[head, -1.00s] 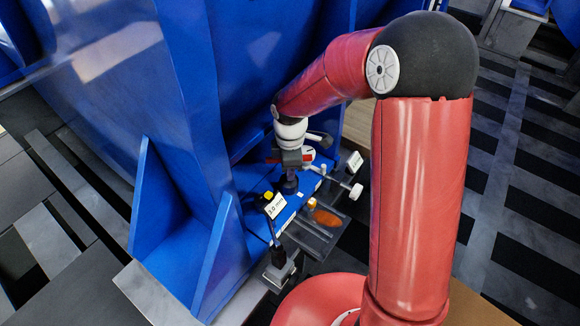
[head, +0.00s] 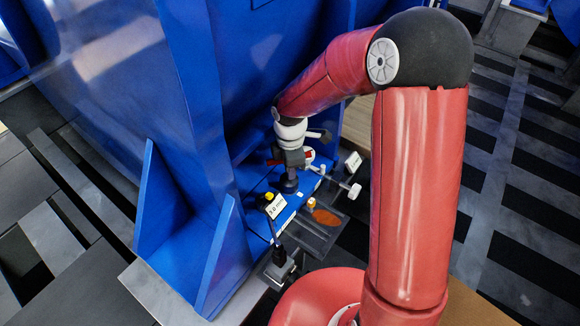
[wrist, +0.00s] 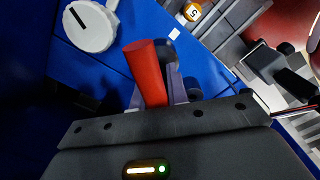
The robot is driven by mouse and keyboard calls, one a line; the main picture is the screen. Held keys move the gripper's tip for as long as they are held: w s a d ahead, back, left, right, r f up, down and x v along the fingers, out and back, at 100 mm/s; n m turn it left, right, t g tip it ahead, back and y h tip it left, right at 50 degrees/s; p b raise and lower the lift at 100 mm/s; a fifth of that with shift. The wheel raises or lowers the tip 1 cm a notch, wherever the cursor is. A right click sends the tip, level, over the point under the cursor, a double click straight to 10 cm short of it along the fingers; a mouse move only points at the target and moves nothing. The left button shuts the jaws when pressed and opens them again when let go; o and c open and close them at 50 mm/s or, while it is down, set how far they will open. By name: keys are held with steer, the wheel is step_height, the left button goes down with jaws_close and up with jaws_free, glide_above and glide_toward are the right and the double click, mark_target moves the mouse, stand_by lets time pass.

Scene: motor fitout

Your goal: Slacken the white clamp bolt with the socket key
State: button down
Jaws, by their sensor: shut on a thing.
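My gripper (head: 290,160) is low over a blue ledge at the foot of the blue structure. In the wrist view its fingers (wrist: 162,95) are shut on the red handle of the socket key (wrist: 148,70). A dark round part (head: 289,184) shows under the gripper in the head view; I cannot tell whether it is the socket or whether it sits on a bolt. A white round head with a black mark (wrist: 88,27) is at the upper left of the wrist view, apart from the fingers. I cannot be sure it is the clamp bolt.
A white knob on a rod (head: 355,191) sticks out right of my gripper. A label sign (head: 275,205) and an orange-topped piece (head: 312,203) stand in front, by a grey tray (head: 318,232). The blue wall (head: 250,90) rises close behind, and a blue rib (head: 215,260) stands left.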

steer(key=shift+r+p, duration=0.7)
steer(key=shift+r, duration=2.8)
steer(key=shift+d, duration=0.1)
